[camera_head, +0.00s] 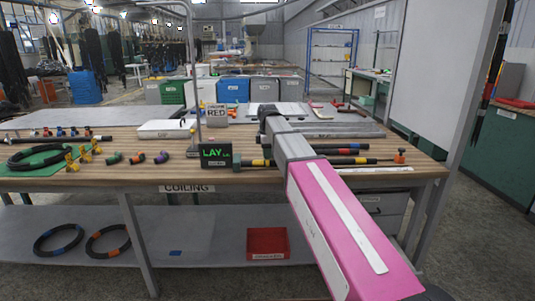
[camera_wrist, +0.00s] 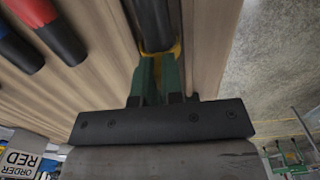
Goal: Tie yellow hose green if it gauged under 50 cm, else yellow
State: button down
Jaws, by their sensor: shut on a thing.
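The yellow hose, black with yellow bands, lies along the front of the table and shows in the head view (camera_head: 257,162). In the wrist view the black hose (camera_wrist: 152,25) runs up from between my green fingers. My gripper (camera_wrist: 160,65) is shut on it, with a yellow band between the fingertips. In the head view my arm hides the gripper. Yellow ties (camera_head: 85,154) and a green tie (camera_head: 114,158) stand at the left of the table. A small display (camera_head: 216,154) reads "LAY"; its smaller text is unreadable.
Red-banded and blue-banded hoses (camera_head: 340,151) lie just behind the held hose. An "ORDER RED" sign (camera_head: 217,114) stands behind the display. A black coil lies on a green mat (camera_head: 55,162) at the left. The lower shelf holds banded coils (camera_head: 108,241) and a red bin (camera_head: 267,242).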

jog(key=shift+f, duration=0.1)
jog(key=c, duration=1.2)
grip_release()
jog(key=shift+o, duration=0.2)
